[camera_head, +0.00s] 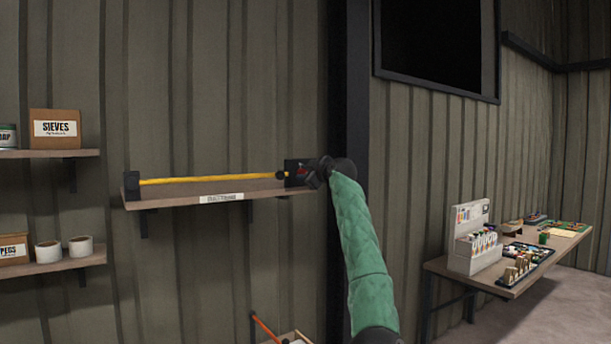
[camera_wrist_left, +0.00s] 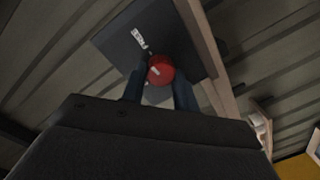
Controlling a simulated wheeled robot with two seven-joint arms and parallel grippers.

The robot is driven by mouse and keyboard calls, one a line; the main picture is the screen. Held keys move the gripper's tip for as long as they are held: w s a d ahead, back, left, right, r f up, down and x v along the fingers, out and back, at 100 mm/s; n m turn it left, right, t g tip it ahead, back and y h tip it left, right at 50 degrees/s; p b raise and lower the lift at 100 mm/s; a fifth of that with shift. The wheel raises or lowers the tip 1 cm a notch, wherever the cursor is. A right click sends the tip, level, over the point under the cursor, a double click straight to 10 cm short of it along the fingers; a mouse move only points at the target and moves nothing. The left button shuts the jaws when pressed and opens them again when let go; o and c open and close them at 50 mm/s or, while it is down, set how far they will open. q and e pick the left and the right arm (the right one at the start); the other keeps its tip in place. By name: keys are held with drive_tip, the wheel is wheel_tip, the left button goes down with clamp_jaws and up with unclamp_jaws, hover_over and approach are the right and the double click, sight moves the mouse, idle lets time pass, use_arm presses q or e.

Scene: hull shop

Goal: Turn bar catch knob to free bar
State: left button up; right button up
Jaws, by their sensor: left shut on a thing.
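A yellow bar (camera_head: 210,180) lies level along the front of a labelled wall shelf (camera_head: 165,201), between a dark bracket (camera_head: 132,185) at its left end and a dark catch plate (camera_head: 291,166) at its right end. My left gripper (camera_head: 312,176) is at the catch plate, its arm in a green sleeve. In the left wrist view a red round knob (camera_wrist_left: 160,69) with a pale mark sits between the two fingers of my left gripper (camera_wrist_left: 159,85), in front of the dark plate (camera_wrist_left: 160,38). The gripper is shut on the knob. In the head view the gripper mostly hides the knob. My right gripper is not seen.
Shelves at left hold a box labelled SIEVES (camera_head: 55,128) and white rolls (camera_head: 80,246). A workbench (camera_head: 520,283) with small goods stands at right. A dark post (camera_head: 347,90) rises behind my arm. A box with an orange-handled thing (camera_head: 265,328) is below the bar shelf.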

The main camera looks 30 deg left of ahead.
use_arm(q)
drive_tip(key=shift+f+m, duration=0.15)
drive_tip(key=shift+m, duration=0.85)
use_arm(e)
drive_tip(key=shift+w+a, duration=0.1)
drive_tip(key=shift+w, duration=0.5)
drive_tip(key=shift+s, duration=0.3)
use_arm(q)
drive_tip(key=o, duration=1)
drive_tip(key=shift+d, duration=0.15)
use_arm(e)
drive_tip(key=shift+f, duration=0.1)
use_arm(q)
drive_tip(key=shift+b+v, duration=1.9)
drive_tip(key=shift+v, duration=1.95)
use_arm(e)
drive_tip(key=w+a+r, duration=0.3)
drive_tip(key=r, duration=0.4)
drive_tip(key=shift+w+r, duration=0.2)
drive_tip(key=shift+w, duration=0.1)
use_arm(q)
drive_tip(key=shift+w, duration=0.15)
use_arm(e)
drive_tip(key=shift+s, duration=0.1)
